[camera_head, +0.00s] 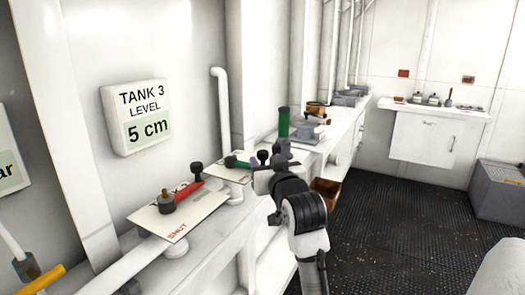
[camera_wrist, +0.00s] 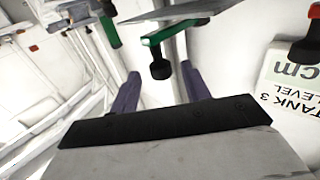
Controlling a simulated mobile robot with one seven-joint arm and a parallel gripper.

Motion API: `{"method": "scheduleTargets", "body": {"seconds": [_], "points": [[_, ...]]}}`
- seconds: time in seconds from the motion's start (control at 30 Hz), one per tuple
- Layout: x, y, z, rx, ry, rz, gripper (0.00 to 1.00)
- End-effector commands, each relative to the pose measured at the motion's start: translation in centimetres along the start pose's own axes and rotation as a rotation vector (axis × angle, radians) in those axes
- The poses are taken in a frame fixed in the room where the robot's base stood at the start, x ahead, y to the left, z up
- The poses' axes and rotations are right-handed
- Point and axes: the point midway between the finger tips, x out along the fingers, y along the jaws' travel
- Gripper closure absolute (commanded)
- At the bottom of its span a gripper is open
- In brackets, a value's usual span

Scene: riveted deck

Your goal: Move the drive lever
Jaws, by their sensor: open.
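A green lever (camera_head: 238,162) with a black knob stands on a white plate on the ledge. It also shows in the wrist view (camera_wrist: 170,32), its black knob (camera_wrist: 159,68) hanging in the picture between my fingers. My gripper (camera_wrist: 160,74) is open, with one finger on each side of the knob; I cannot tell whether either touches it. A red lever (camera_head: 188,190) with a dark knob sits on a nearer plate (camera_head: 178,213) lettered "SHUT". Which lever is the drive lever is not readable. My arm partly hides the area right of the green lever.
A wall sign (camera_head: 144,116) reads "TANK 3 LEVEL 5 cm". A white pipe (camera_head: 222,110) rises behind the green lever. A green cylinder (camera_head: 283,122) stands farther along the ledge. The dark deck (camera_head: 385,220) is open to the right, with a grey box (camera_head: 500,190) beyond.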

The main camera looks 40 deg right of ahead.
Motion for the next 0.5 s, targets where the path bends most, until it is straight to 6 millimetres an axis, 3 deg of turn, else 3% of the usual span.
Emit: {"method": "scheduleTargets", "body": {"seconds": [0.2,0.5], "points": [[3.1,0.0,-0.2,-0.001,-0.001,0.000,0.53],[3.9,0.0,0.0,-0.002,0.001,0.001,0.53]]}}
